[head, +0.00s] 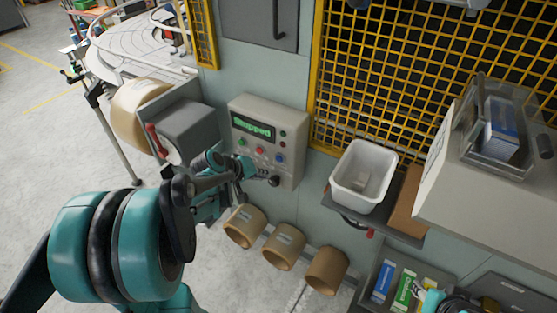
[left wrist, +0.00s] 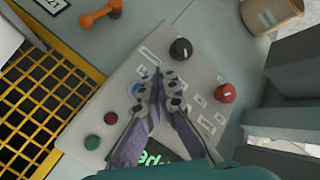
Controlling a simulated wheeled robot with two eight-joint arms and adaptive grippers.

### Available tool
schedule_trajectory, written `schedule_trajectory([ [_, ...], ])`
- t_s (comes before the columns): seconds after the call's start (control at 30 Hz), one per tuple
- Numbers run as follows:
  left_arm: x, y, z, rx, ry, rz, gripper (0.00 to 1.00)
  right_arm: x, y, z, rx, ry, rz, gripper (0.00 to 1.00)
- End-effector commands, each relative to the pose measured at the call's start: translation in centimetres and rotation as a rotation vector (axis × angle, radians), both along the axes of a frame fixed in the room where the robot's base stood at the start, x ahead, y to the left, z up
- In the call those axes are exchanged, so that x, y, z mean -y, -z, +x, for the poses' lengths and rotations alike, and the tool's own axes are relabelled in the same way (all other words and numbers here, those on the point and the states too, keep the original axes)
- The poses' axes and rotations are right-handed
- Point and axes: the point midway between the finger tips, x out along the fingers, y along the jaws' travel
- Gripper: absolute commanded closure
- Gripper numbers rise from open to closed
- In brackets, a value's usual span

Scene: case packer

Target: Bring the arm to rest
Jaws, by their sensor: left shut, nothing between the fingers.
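My left gripper (head: 260,174) is in front of the lower part of a grey control panel (head: 294,122). Its fingers are shut and hold nothing. In the left wrist view the shut fingertips (left wrist: 158,76) point at the panel face, between a blue button (left wrist: 136,89) and a black knob (left wrist: 181,48). I cannot tell whether they touch it. The panel display (head: 254,129) reads "Stopped" in green. Teal and black parts at the bottom right of the head view may be my right gripper; its fingers are not clear.
A white bin (head: 363,175) stands on a shelf right of the panel. Several cardboard tubes (head: 284,246) stick out below. A tape roll (head: 134,108) and grey housing lie left. Yellow mesh guarding (head: 400,75) rises behind. Open floor shows at far left.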

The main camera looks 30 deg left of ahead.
Motion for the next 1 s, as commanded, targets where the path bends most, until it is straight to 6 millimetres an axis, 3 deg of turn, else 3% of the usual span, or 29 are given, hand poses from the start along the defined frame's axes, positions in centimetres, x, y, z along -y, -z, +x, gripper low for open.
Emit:
schedule_trajectory([
  [0.4,0.0,0.0,0.0,0.0,0.001,0.001,1.0,0.0,0.0,0.0,0.0,0.0,0.0,0.6],
  [0.53,1.2,1.2,-0.5,-0.01,0.024,0.026,1.0,0.0,1.6,0.0,0.0,0.0,0.0,0.6],
  [0.67,4.5,4.1,-2.2,-0.035,0.093,0.107,1.0,0.0,5.7,0.0,0.0,0.0,0.0,0.6],
  [0.8,8.7,8.3,-5.5,-0.064,0.201,0.239,1.0,0.0,11.1,0.0,0.0,0.0,0.0,0.6],
  [1.0,13.0,14.6,-10.6,-0.078,0.356,0.438,1.0,0.0,18.2,0.0,0.0,0.0,0.0,0.6],
])
